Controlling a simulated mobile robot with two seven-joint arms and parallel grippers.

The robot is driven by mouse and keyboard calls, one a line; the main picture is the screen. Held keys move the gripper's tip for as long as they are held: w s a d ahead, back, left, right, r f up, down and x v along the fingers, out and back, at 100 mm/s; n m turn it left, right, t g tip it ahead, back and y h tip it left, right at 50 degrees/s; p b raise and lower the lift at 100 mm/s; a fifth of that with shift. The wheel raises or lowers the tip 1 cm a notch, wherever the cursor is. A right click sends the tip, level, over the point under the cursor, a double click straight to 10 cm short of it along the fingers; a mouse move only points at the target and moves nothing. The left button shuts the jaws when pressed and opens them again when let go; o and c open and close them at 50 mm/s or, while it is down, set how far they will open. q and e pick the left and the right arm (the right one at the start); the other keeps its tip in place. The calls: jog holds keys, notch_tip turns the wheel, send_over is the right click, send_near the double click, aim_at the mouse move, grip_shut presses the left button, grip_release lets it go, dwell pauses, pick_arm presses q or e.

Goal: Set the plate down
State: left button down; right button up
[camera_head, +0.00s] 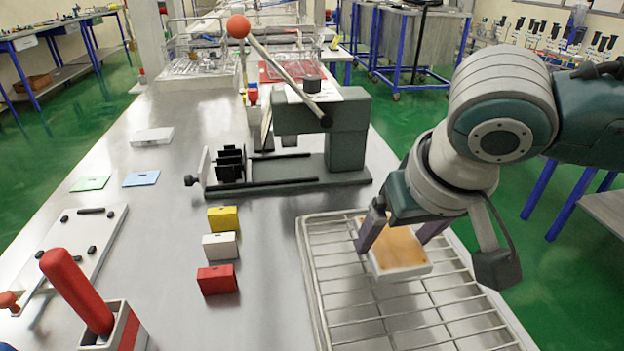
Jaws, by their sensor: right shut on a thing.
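My right gripper (402,240) is shut on a plate (399,251) with an orange-tan top and pale edges. The plate is over the wire rack (345,313) at the right of the table. Its sides are between the two purple-grey fingers. I cannot tell whether the plate touches the rack bars or hangs a little above them. The far part of the plate is partly hidden by the gripper. My left gripper does not show in the head view.
A grey press (347,135) with a red-ball lever stands behind the rack. Yellow (223,219), white (220,246) and red (217,279) blocks stand left of the rack. A green sheet (90,183), a blue sheet (141,178) and a white plate (152,137) lie farther left. The rack's front is bare.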

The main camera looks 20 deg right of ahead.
jog(key=shift+f, duration=0.7)
jog(key=o, duration=1.4)
jog(key=shift+f, duration=0.15)
jog(key=shift+o, duration=0.2)
